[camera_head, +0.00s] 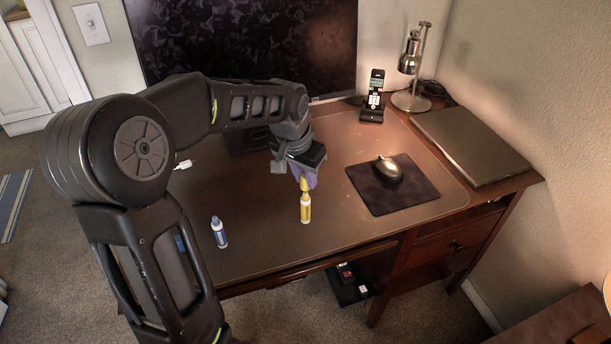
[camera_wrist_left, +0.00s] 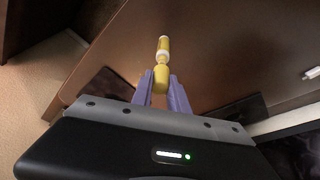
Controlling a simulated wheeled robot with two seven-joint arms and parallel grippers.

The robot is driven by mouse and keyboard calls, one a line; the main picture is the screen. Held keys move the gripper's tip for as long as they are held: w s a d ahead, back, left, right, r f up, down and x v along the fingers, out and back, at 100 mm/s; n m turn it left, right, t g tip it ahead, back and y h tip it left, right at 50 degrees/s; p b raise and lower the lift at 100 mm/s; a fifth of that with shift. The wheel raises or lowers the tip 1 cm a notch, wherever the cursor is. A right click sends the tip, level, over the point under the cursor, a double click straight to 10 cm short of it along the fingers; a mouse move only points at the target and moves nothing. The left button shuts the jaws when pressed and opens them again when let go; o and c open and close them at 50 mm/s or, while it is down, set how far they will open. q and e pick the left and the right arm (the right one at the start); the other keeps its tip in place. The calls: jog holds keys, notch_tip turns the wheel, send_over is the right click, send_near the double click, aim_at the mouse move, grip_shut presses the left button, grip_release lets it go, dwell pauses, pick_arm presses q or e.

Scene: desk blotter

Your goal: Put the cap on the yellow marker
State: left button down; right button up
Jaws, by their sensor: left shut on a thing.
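The yellow marker (camera_head: 305,209) stands upright on the desk blotter, with a pale band near its top; it also shows in the left wrist view (camera_wrist_left: 163,44). My left gripper (camera_head: 304,180) is directly above it. Its purple fingers (camera_wrist_left: 162,88) are shut on the yellow cap (camera_wrist_left: 160,77), which also shows in the head view (camera_head: 304,186). The cap is in line with the marker's top end. I cannot tell whether they touch or how far the cap is over the tip. My right gripper is not in view.
A blue-and-white marker (camera_head: 219,232) stands on the blotter (camera_head: 270,245) to the left. A mouse (camera_head: 388,169) on a dark pad (camera_head: 410,195) lies to the right. A phone (camera_head: 373,98), lamp (camera_head: 410,60) and monitor (camera_head: 250,45) stand behind. The front blotter is mostly clear.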

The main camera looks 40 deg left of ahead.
aim_at(304, 181)
pick_arm(q)
jog(key=shift+f+b, duration=1.15)
jog(key=shift+f, duration=0.35)
dwell(0.4)
jog(key=c, duration=1.2)
grip_release()
jog(key=shift+v, duration=3.9)
